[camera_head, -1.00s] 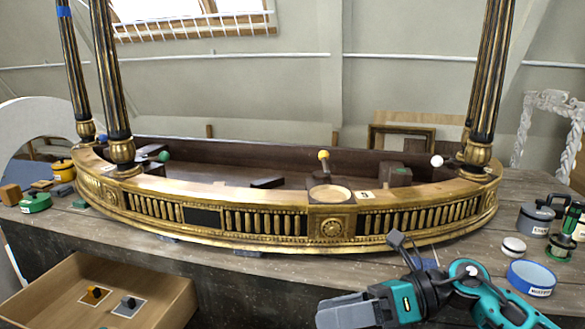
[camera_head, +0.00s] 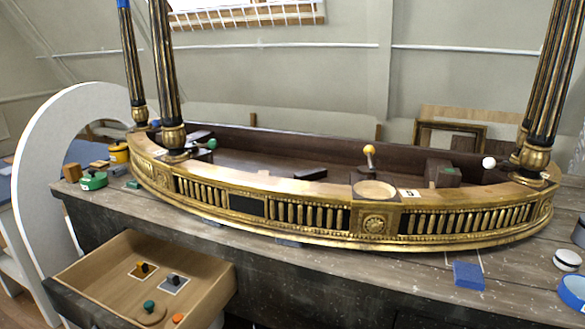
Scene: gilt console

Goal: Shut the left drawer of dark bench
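The left drawer (camera_head: 99,271) of the dark bench (camera_head: 290,273) stands pulled out at the lower left. It is light wood inside with a dark front panel. A round wooden disc with a green knob (camera_head: 149,306) and an orange piece (camera_head: 178,319) are also inside. Neither of my grippers shows in the head view now.
A gilt console (camera_head: 330,220) with dark columns fills the bench top. A white arch (camera_head: 38,200) rises beside the drawer.

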